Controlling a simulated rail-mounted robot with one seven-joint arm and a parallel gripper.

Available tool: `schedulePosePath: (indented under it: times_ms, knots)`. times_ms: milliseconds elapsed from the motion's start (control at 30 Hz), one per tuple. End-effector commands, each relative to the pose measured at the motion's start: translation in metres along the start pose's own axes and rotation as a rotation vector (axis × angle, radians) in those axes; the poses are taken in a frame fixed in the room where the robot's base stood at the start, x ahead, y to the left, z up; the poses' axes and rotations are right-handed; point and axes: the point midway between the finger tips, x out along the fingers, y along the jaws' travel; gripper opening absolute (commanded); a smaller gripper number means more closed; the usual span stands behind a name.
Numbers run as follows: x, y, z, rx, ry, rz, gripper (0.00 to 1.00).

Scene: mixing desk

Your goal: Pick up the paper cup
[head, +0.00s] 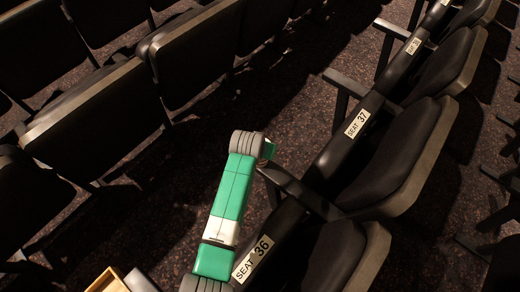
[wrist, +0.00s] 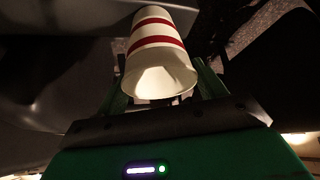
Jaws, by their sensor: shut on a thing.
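The paper cup (wrist: 158,60), white with red stripes, shows in the wrist view between the two fingers of my gripper (wrist: 160,88). My gripper is shut on the cup. In the head view the cup is hidden, and the gripper's fingers cannot be made out; only my green and white arm shows there.
Dark folding seats (head: 395,160) with number labels run along the right. More seat rows (head: 95,100) stand on the left. A speckled carpet aisle (head: 290,90) lies between them. A wooden box-like thing (head: 107,281) shows at the bottom edge.

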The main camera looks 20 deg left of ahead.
Motion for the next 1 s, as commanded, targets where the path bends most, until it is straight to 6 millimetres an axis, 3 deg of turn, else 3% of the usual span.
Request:
schedulePosePath:
  times_ms: [300,800,1000]
  knots:
    - [-0.036,0.000,-0.018,-0.001,-0.001,0.001,0.49]
    - [-0.108,-0.024,0.087,-0.004,-0.001,0.001,0.49]
    - [-0.119,-0.028,0.109,0.000,0.000,0.000,0.49]
